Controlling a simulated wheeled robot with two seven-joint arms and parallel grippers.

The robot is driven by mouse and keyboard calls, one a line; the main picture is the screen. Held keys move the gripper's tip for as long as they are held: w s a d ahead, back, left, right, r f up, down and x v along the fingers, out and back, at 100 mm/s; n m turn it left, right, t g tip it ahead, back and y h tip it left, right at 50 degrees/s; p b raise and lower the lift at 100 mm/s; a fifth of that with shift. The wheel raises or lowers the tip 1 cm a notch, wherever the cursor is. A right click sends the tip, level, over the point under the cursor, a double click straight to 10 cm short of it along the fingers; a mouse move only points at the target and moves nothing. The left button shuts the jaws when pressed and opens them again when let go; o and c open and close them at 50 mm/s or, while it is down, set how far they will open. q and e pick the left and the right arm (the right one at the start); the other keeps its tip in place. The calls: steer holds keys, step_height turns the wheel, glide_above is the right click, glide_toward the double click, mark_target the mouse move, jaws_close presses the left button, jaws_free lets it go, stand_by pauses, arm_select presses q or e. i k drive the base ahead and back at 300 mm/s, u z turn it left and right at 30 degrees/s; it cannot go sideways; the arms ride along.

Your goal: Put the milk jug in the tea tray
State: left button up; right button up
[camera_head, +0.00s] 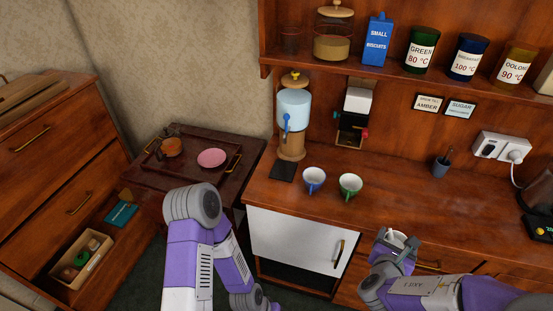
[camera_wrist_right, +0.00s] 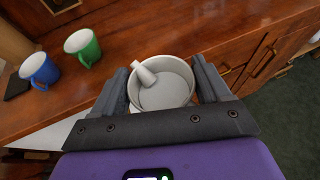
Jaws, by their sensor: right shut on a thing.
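The white milk jug (camera_head: 397,237) is between the fingers of my right gripper (camera_head: 394,248), at the front edge of the wooden counter. In the right wrist view the jug (camera_wrist_right: 172,92) shows from above as a round white vessel, with a pale stub at its left rim. The fingers (camera_wrist_right: 162,90) lie on either side of it. The dark tea tray (camera_head: 190,147) with brass handles is on the low side table at the left. It holds a pink plate (camera_head: 212,158) and an amber round vessel (camera_head: 172,147). My left arm shows, but its fingertips do not.
A blue cup (camera_head: 314,180) and a green cup (camera_head: 350,186) stand on the counter left of the jug. A drink dispenser (camera_head: 293,112) stands behind them. A white cabinet door (camera_head: 296,242) is below the counter. The counter behind the jug is clear.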

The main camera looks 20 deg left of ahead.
mark_target(202, 146)
steer(key=u, duration=0.1)
steer(key=k, duration=0.45)
steer(key=u, duration=1.65)
steer(key=i, duration=1.95)
steer(key=z, duration=0.6)
